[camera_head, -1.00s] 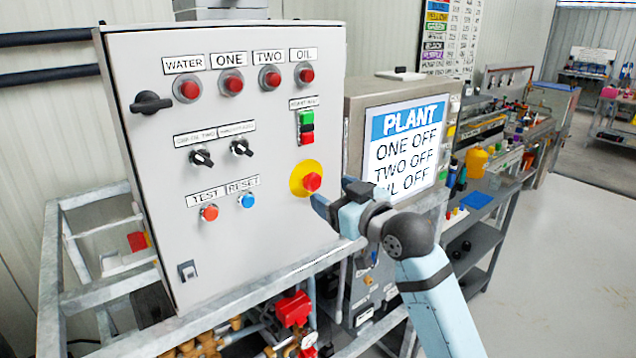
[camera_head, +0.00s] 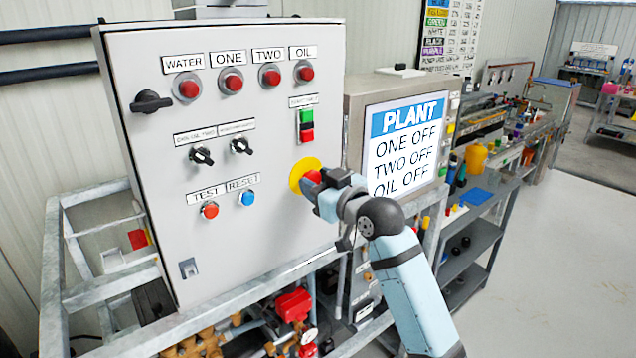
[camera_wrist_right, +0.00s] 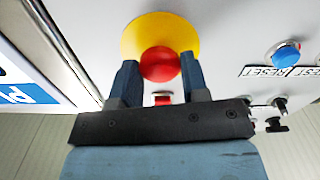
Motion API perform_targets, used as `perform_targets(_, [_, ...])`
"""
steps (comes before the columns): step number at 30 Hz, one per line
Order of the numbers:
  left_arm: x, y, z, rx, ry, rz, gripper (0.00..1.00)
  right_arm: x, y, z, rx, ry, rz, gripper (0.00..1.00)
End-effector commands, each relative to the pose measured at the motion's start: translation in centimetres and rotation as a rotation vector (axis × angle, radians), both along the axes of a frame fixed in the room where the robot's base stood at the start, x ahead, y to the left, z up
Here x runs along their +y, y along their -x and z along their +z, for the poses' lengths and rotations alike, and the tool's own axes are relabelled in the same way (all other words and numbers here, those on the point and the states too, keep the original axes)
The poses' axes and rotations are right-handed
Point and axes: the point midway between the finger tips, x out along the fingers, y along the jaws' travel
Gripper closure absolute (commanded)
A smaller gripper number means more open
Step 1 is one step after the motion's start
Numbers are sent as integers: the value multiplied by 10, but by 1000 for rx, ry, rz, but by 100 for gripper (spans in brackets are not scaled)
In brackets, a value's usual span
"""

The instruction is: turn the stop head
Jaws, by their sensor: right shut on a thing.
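The red stop head (camera_head: 313,177) sits on a round yellow plate (camera_head: 298,172) at the lower right of the grey control panel. In the right wrist view the red head (camera_wrist_right: 160,64) shows in front of the yellow plate (camera_wrist_right: 160,32). My right gripper (camera_head: 318,182) is at the stop head, with its fingers on either side of it and shut on it. In the right wrist view the gripper's two dark fingers (camera_wrist_right: 160,75) flank the red head. In the head view the gripper partly hides the head. My left gripper is not in view.
The panel (camera_head: 260,245) also carries red lamps, black selector knobs, a green and red start/stop button (camera_head: 306,126), and orange test and blue reset buttons. A PLANT screen (camera_head: 405,145) stands right of it. Pipes and a red valve (camera_head: 293,303) lie below. The floor at right is clear.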

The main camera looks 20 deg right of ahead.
Motion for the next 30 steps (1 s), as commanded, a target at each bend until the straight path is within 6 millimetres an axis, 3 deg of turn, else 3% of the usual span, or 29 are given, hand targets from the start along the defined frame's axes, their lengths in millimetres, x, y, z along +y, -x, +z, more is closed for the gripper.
perform_targets(5, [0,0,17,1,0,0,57,0,0,5,30,-72,0,82])
perform_targets(15, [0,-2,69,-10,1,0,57,0,0,3,148,-396,0,82])
perform_targets(27, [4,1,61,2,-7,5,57,0,0,0,161,-445,0,82])
perform_targets(28, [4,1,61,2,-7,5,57,0,0,0,161,-445,0,54])
perform_targets(30, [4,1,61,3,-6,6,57,0,0,0,161,-444,0,38])
